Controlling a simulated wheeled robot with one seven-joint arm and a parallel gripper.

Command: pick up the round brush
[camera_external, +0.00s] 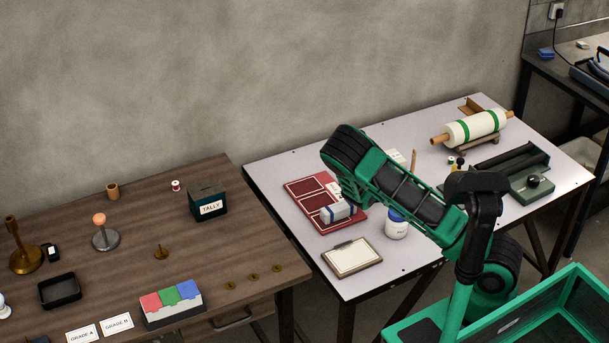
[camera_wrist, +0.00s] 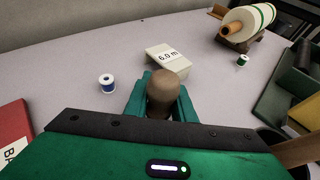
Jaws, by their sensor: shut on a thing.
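In the wrist view, my gripper (camera_wrist: 162,104) has its two green fingers shut on a brown, rounded wooden end (camera_wrist: 166,88), which looks like the handle of the round brush. The rest of the brush is hidden under the handle and behind my gripper's body. I cannot tell whether it touches the table (camera_wrist: 70,68). In the external view, my arm covers the gripper and the brush.
A white block marked "6.0 m" (camera_wrist: 168,58) lies just beyond the fingers. A blue spool (camera_wrist: 107,84) stands to the left, a green spool (camera_wrist: 242,60) to the right. A cloth roll (camera_external: 475,128), red panels (camera_external: 313,188), a jar (camera_external: 396,228) and a clipboard (camera_external: 352,258) share the table.

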